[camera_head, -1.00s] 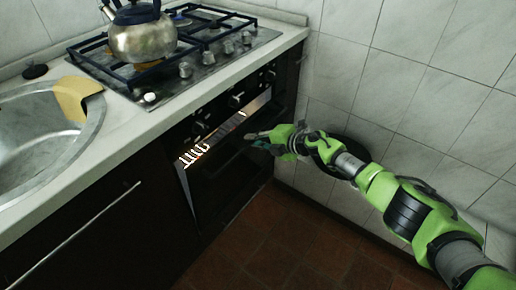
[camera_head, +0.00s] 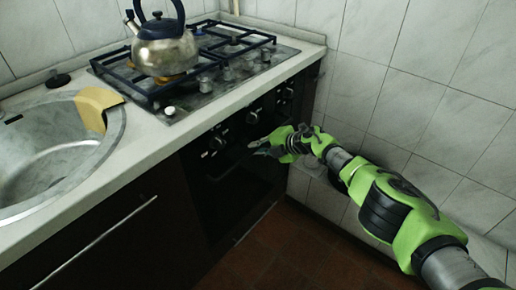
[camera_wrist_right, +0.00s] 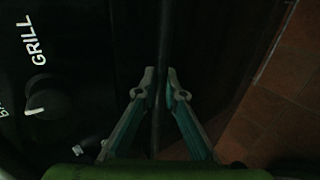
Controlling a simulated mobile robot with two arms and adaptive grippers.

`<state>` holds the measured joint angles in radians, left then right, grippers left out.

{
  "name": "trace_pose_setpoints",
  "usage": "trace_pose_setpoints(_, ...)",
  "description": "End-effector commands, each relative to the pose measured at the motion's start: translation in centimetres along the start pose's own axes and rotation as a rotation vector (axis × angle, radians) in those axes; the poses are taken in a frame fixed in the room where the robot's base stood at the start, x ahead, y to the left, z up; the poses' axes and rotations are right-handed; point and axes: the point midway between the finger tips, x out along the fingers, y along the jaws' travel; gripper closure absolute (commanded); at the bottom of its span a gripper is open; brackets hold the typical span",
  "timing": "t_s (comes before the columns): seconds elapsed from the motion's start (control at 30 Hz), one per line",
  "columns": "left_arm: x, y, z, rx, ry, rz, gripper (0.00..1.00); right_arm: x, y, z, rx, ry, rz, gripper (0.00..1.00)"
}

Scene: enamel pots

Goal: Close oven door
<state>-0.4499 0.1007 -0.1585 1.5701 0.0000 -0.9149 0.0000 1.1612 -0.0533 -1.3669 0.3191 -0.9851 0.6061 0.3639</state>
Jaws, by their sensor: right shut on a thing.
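The black oven door (camera_head: 228,200) is in the front of the dark cabinet, below the knobs, in the head view. It looks upright and about flush with the oven front, with no lit gap at its top. My right gripper (camera_head: 256,149) is at the top of the door. In the right wrist view, its two fingertips (camera_wrist_right: 161,88) are closed around the dark bar of the oven door handle (camera_wrist_right: 164,38). The handle is hard to make out in the head view. My left gripper is in neither view.
A control knob (camera_wrist_right: 42,95) marked GRILL sits beside the handle. The gas hob (camera_head: 215,62) with a metal kettle (camera_head: 165,52) is above, on the counter. A tiled wall (camera_head: 385,90) stands close on the right. The red-brown floor (camera_head: 290,245) in front is clear.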

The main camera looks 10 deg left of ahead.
Motion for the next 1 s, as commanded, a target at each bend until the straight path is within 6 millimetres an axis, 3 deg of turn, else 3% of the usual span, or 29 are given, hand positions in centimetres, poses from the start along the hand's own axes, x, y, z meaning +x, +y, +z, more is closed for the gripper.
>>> trace_pose_setpoints(0.03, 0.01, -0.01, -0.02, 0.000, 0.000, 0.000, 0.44, 0.07, 0.78, -0.08, -0.001, -0.003, 0.011, 1.00)
trace_pose_setpoints(0.4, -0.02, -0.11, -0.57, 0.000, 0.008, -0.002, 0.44, 0.10, 1.16, -0.15, -0.002, -0.003, 0.017, 1.00)
trace_pose_setpoints(0.43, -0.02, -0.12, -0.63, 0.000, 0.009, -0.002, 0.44, 0.10, 1.18, -0.16, -0.002, -0.003, 0.017, 0.85)
trace_pose_setpoints(0.47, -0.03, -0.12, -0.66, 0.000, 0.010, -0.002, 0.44, 0.10, 1.20, -0.14, -0.002, -0.004, 0.017, 0.83)
trace_pose_setpoints(1.0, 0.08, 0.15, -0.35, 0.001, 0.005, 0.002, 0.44, 0.11, 0.83, -0.27, -0.002, 0.001, 0.011, 0.83)
